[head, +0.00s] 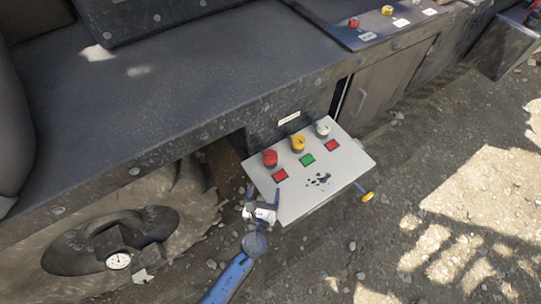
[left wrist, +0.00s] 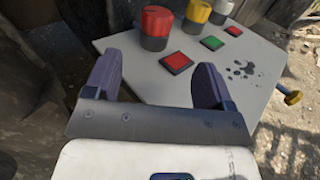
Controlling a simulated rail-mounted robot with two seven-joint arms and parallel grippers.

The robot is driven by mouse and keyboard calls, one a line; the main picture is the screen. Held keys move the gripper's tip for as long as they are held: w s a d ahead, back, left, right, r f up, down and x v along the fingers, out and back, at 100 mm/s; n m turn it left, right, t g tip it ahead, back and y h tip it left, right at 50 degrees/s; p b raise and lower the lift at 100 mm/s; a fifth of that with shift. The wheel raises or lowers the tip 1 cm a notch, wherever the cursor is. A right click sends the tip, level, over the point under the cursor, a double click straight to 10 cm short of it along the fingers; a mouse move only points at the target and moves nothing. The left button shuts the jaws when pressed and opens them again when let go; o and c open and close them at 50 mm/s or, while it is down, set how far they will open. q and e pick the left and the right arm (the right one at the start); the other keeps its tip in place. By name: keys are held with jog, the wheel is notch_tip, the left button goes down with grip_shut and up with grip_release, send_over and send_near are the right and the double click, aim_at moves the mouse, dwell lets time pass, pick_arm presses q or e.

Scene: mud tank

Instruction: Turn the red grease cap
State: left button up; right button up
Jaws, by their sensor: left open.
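The red grease cap (head: 270,158) stands upright on a tilted grey panel (head: 340,180), at the left end of a row of caps. In the left wrist view the red cap (left wrist: 156,24) is beyond my fingers, a little above the middle of the gap between them. My left gripper (head: 263,196) is open and empty at the panel's near left edge, short of the red cap and apart from it. Its two dark fingers (left wrist: 156,82) show in the left wrist view. My right gripper is in neither view.
A yellow cap (head: 298,143) and a white cap (head: 323,128) stand right of the red one. Red and green squares lie before them. A yellow-tipped knob (head: 367,197) juts from the panel's right side. A dark machine body (head: 180,80) rises behind; open ground lies right.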

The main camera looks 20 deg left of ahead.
aim_at(269, 162)
pick_arm(q)
jog(key=shift+w+a, duration=0.2)
jog(key=shift+w, duration=0.15)
jog(key=w, duration=0.3)
jog(key=w+a+b, duration=0.1)
jog(key=w, duration=0.3)
jog(key=w+a, duration=0.1)
jog(key=w, duration=0.3)
jog(key=shift+w+a, duration=0.15)
jog(key=shift+w, duration=0.05)
jog(key=shift+w+a, duration=0.15)
jog(key=shift+w, duration=0.45)
jog(key=shift+c, duration=0.2)
jog(key=c, duration=0.9)
